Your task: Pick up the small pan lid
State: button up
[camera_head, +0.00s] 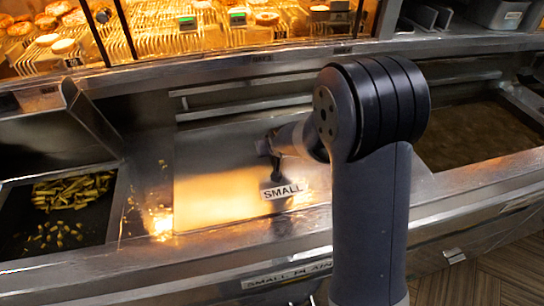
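The small pan lid (215,192) is a flat steel plate in the middle of the counter, lying over a pan in the range. It carries a white label reading SMALL (283,191) near its front edge, and bright warm light reflects off it. My gripper (270,160) is over the right part of the lid, just behind the label. A dark shape shows between my gripper and the label; I cannot tell whether it is a lid handle or a finger. My arm hides the lid's right side. The fingers are too small and dark to tell open from shut.
At left, a dark pan (60,215) holds fries, with an upright metal divider (90,118) beside it. An open vat (480,130) lies right of my arm. A lit rack of food (180,30) stands behind. A steel ledge (200,262) runs along the front.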

jog(key=shift+w+f, duration=0.35)
jog(key=shift+f, duration=0.05)
jog(key=shift+c, duration=0.3)
grip_shut()
dwell(0.8)
jog(key=shift+r, duration=0.1)
